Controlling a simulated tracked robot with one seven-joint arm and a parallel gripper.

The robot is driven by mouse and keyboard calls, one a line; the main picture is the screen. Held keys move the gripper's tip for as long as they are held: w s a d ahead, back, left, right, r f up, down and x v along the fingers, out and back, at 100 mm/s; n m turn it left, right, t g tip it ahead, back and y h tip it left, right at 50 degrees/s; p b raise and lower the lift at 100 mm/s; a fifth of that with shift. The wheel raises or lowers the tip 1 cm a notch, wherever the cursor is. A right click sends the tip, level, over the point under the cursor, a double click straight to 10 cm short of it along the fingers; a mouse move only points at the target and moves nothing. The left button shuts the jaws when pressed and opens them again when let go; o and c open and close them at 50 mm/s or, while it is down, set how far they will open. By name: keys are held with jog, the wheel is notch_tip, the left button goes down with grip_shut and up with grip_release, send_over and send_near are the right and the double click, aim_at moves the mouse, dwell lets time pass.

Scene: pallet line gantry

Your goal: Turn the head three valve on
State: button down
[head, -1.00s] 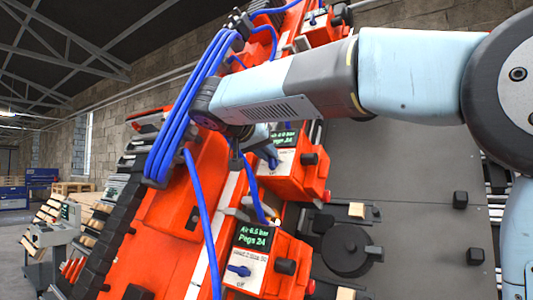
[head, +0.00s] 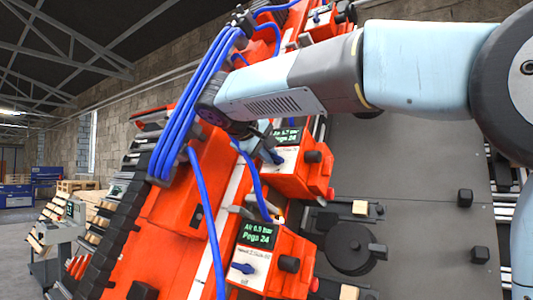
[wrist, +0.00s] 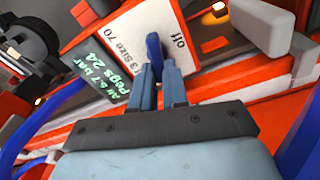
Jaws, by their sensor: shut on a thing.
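The head three valve is a blue lever (wrist: 153,48) on a white panel (wrist: 108,32) lettered "3 size 70", with "off" printed to the lever's right in the wrist view. My gripper (wrist: 160,75) is shut on this lever, one finger on each side. A dark display (wrist: 98,78) beside the panel reads "Air 6.7 bar, Pegs 24". In the head view this orange head unit (head: 300,180) stands mid-picture. The lever's lower part is hidden between the fingers.
A nearer orange head unit (head: 278,275) has its own blue lever (head: 241,268) and a display reading "Air 6.5 bar, Pegs 24". Blue hoses (head: 207,225) hang close left of my wrist. A grey plate (head: 410,190) with black blocks lies to the right.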

jog(key=shift+a+f+n, duration=0.15)
jog(key=shift+a+n, duration=0.05)
jog(key=shift+n, duration=1.4)
jog(key=c, duration=1.1)
grip_release()
jog(key=shift+c, duration=0.2)
jog(key=v, duration=1.3)
jog(key=shift+s+r, duration=0.25)
